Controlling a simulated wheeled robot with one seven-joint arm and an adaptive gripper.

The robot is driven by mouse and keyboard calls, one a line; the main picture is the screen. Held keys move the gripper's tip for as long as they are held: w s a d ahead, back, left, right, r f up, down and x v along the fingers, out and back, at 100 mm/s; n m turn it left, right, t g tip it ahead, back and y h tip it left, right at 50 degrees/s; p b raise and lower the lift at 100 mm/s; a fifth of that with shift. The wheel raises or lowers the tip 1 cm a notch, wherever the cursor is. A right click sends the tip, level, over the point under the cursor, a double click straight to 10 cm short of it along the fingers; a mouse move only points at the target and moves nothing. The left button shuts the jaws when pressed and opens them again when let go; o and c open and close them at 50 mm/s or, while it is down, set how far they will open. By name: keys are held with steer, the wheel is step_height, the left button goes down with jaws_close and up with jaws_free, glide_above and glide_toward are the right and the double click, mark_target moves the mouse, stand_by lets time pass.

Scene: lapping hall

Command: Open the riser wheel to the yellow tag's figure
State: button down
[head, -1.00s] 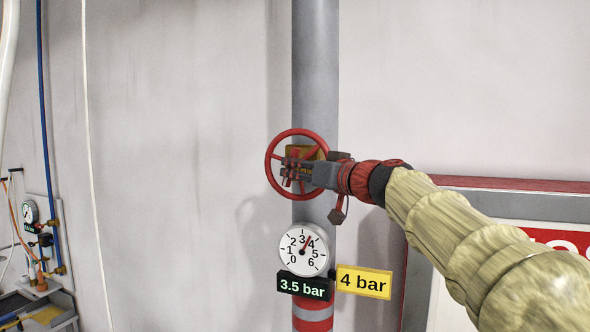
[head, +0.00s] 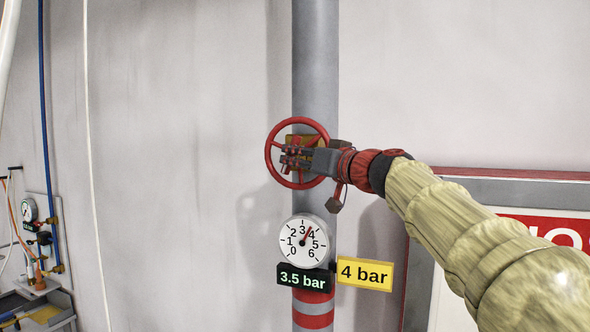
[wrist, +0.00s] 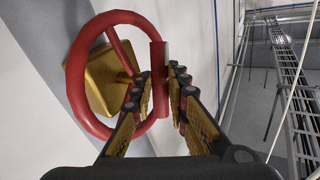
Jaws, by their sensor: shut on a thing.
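The red riser wheel (head: 270,165) is mounted on the grey riser pipe (head: 315,60). My gripper (head: 291,158) reaches in from the right across the wheel. In the wrist view my gripper (wrist: 160,82) is shut on a red upright part of the wheel (wrist: 80,85); I cannot tell if it is rim or handle. A round gauge (head: 290,255) below has its needle between 3 and 4. The black display (head: 303,280) under it reads 3.5 bar. The yellow tag (head: 365,273) beside it reads 4 bar.
A red-and-white sign board (head: 470,185) is on the wall at the right, partly behind my arm. At the left are hoses, a blue pipe (head: 45,100) and a small gauge (head: 29,210). Metal racking (wrist: 290,70) shows at the right in the wrist view.

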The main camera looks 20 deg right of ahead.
steer(key=shift+f+m+t+b, duration=0.25)
steer(key=shift+m+t+b, duration=0.2)
steer(key=shift+b, duration=2.65)
steer(key=shift+r+y+b, duration=0.1)
steer(key=shift+y+b, duration=0.2)
steer(key=shift+b, duration=0.3)
steer(key=shift+r, duration=0.1)
steer(key=c, duration=2)
jaws_free()
steer(key=shift+s, duration=0.1)
steer(key=v, duration=1.1)
steer(key=shift+s+f, duration=0.3)
steer(key=shift+s, duration=0.05)
steer(key=shift+m, duration=0.25)
